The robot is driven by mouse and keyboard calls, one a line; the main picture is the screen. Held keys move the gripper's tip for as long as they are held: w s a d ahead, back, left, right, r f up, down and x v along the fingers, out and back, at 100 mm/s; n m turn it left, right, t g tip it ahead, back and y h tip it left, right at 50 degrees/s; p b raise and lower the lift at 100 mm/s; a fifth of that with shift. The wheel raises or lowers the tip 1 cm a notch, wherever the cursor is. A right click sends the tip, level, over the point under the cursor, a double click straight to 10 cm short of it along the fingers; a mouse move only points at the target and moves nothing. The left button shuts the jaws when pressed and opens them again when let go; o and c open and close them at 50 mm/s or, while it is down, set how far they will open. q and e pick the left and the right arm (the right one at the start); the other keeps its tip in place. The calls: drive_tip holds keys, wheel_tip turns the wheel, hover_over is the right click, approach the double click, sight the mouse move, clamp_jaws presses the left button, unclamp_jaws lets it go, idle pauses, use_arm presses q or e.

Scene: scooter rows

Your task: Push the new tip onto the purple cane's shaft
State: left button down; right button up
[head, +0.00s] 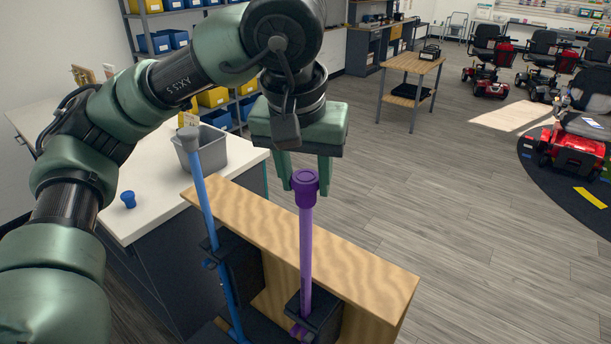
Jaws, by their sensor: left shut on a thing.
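The purple cane's shaft (306,240) stands upright, held low down in a dark clamp (314,312) at the wooden-topped stand. A purple tip (305,188) is at the shaft's top end, in line with it. I cannot tell how far the tip sits over the shaft. My left gripper (304,186) points down from above, its green fingers on both sides of the tip and shut on it. The fingers partly hide behind the tip. My right gripper is not in view.
A blue cane (206,205) with a grey tip (188,133) stands in another clamp to the left. A small blue tip (128,199) and a grey bin (202,150) are on the white counter (150,215). The wooden board (370,268) runs behind the canes. Open floor lies right.

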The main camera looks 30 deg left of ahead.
use_arm(q)
drive_tip(key=shift+f+b, duration=0.45)
drive_tip(key=shift+f, duration=0.1)
idle(0.4)
unclamp_jaws()
idle(0.3)
drive_tip(key=shift+r, duration=0.2)
drive_tip(key=shift+r+p, duration=4.3)
drive_tip(key=shift+r, duration=0.1)
drive_tip(key=shift+s+f, duration=0.1)
